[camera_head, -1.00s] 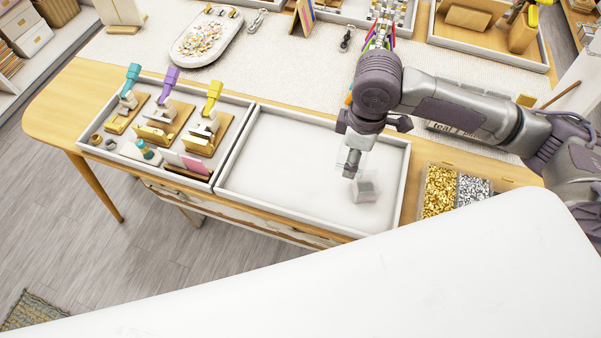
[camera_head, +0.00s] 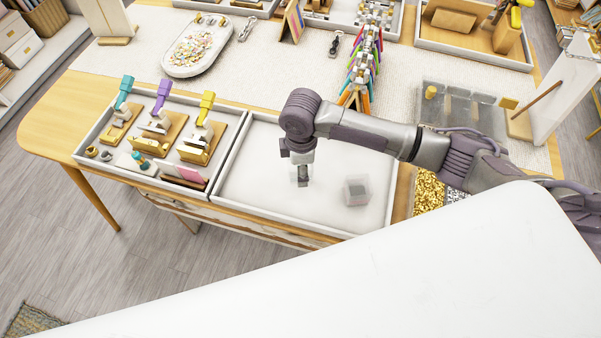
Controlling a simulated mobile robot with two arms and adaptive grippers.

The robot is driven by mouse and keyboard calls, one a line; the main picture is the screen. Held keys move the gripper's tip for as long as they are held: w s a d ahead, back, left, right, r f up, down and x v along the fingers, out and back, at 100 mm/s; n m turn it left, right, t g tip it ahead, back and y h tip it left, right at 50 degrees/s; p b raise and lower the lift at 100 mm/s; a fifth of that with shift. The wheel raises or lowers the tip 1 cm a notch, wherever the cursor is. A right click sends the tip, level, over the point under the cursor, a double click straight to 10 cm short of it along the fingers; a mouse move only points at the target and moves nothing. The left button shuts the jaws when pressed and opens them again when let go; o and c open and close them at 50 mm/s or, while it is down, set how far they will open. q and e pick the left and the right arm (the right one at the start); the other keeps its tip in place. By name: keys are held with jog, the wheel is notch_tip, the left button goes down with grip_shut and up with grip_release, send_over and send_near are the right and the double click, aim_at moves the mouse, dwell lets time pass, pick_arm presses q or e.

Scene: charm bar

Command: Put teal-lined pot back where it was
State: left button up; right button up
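A small clear pot or box (camera_head: 356,191) with grey and pinkish parts sits in the right half of the empty white tray (camera_head: 246,192). It is blurry, and I cannot make out any teal lining. My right gripper (camera_head: 302,178) points down over the tray, left of the clear pot and apart from it. Its fingers are too small to tell whether they are open or shut, and I see nothing clearly held. My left gripper is not in view.
The tray at left holds presses with teal (camera_head: 124,90), purple (camera_head: 162,94) and yellow (camera_head: 205,105) handles. Gold beads (camera_head: 428,192) lie right of the white tray. A clear organizer (camera_head: 465,108) stands behind my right arm. A white surface (camera_head: 380,285) fills the foreground.

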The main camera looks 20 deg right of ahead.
notch_tip(320, 180, down, 3)
jog(key=shift+f+p, duration=0.1)
jog(key=shift+p, duration=0.35)
jog(key=shift+f, duration=0.5)
jog(key=o, duration=1.2)
jog(key=shift+f, duration=0.1)
notch_tip(320, 180, up, 12)
jog(key=shift+r+b, duration=0.15)
jog(key=shift+b, duration=0.85)
